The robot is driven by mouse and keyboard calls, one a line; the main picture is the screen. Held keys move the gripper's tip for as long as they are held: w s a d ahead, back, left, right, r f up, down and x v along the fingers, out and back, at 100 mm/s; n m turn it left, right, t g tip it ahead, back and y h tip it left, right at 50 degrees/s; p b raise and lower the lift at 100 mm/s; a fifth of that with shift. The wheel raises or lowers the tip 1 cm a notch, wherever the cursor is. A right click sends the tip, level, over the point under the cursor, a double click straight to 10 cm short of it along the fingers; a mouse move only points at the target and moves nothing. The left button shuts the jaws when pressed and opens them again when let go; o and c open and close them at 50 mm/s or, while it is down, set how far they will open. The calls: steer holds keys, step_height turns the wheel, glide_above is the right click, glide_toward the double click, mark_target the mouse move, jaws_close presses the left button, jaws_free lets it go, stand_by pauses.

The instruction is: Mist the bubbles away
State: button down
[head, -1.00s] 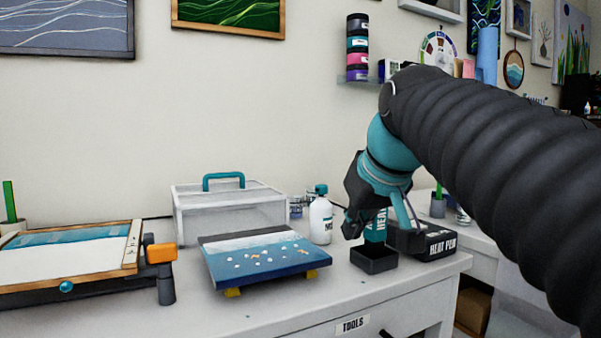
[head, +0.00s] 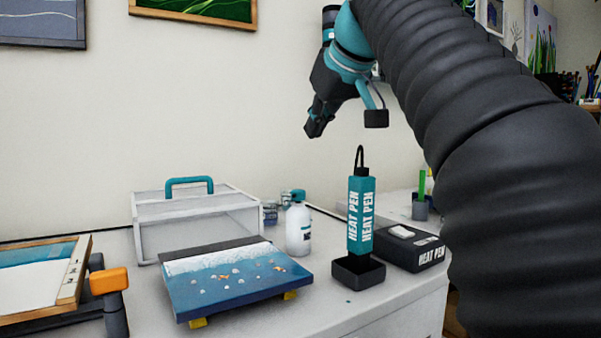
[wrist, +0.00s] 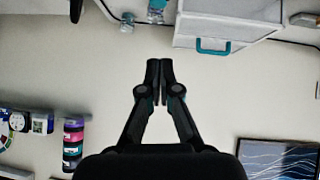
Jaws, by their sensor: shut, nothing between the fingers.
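The seascape resin panel (head: 205,300) rests on small yellow supports on the white table, with pale and orange specks on its blue surface. A white bottle with a teal top (head: 299,232) stands just behind its right side, upright. It also shows in the wrist view (wrist: 156,12), at the top edge. The teal heat pen (head: 361,218) stands upright in its black holder (head: 358,272), to the right of the bottle. My gripper (head: 312,130) is raised in front of the wall, above the bottle and apart from everything. In the wrist view its fingers (wrist: 159,80) are together and empty.
A clear box with a teal handle (head: 200,222) stands behind the panel. A black heat pen base (head: 415,250) lies right of the holder. A wooden frame with an orange-capped clamp (head: 108,281) is at the left. The air above the panel is clear.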

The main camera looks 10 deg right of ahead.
steer(key=b, duration=0.2)
glide_above(300, 193)
step_height(300, 193, down, 7)
steer(key=shift+s+a+f+b, duration=0.1)
steer(key=shift+s+f+b, duration=0.05)
steer(key=shift+f, duration=0.3)
steer(key=shift+s+a+f+b, duration=0.1)
steer(key=shift+s+f+b, duration=0.05)
steer(key=shift+f, duration=0.25)
steer(key=shift+w+d+f, duration=0.1)
steer(key=shift+d+f, duration=0.1)
steer(key=shift+f, duration=0.75)
steer(key=shift+f+b, duration=0.1)
steer(key=shift+b, duration=0.2)
steer(key=shift+f+b, duration=0.5)
steer(key=shift+f, duration=0.65)
steer(key=shift+r+p, duration=0.5)
steer(key=w+a+r+p+v, duration=0.1)
steer(key=r+p+v, duration=0.1)
steer(key=v, duration=1.1)
steer(key=shift+w+p, duration=0.3)
steer(key=shift+p, duration=0.3)
